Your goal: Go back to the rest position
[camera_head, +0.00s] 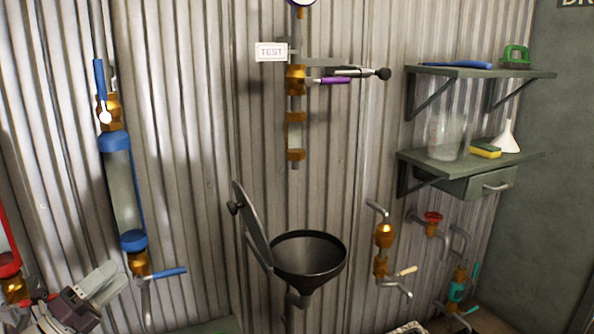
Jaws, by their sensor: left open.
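My left gripper (97,284) is at the lower left, with its jaws open and empty. It is in front of the corrugated wall, below and left of the clear column (122,190) with blue end caps. A blue-handled valve (140,263) is close to its right in the picture, apparently apart from it. A red-handled valve (10,265) is at the left edge, partly hidden low down by my arm. My right gripper is not in view.
A black funnel (308,258) with a raised lid (251,228) is at the centre. A purple-handled valve (330,80) is above it beside a TEST sign (271,52). Two shelves (480,72) and a drawer (490,184) are at the right. Several valves are below them.

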